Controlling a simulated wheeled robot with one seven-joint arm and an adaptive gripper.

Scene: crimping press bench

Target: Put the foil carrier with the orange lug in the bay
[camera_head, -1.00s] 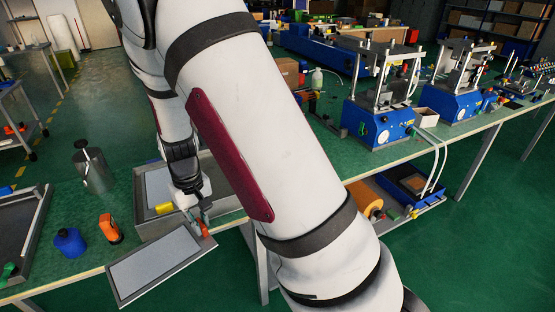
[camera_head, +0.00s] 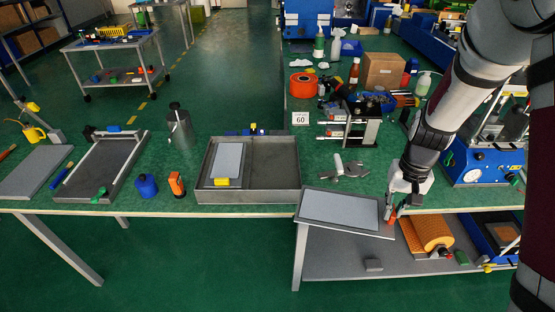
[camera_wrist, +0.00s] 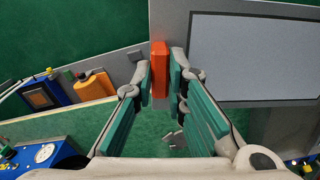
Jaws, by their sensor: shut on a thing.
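The foil carrier with the orange lug is a flat grey-framed plate (camera_head: 340,209) with a pale sheet. It hangs above the bench's front edge in the head view, to the right of the grey tray. Its orange lug (camera_wrist: 159,68) is between my fingertips in the wrist view. My gripper (camera_head: 397,207) is shut on that lug, at the plate's right end. The shallow grey tray (camera_head: 273,196) holds another pale carrier (camera_head: 228,161) with a yellow lug in its left part. Its right part is empty; which part is the bay is not marked.
A sign reading 60 (camera_head: 300,119) stands behind the tray's right corner. Grey metal pieces (camera_head: 346,170) lie behind the held carrier. A blue bottle (camera_head: 146,186) and an orange item (camera_head: 177,184) stand left of the tray. A blue press (camera_head: 480,165) stands right of my arm.

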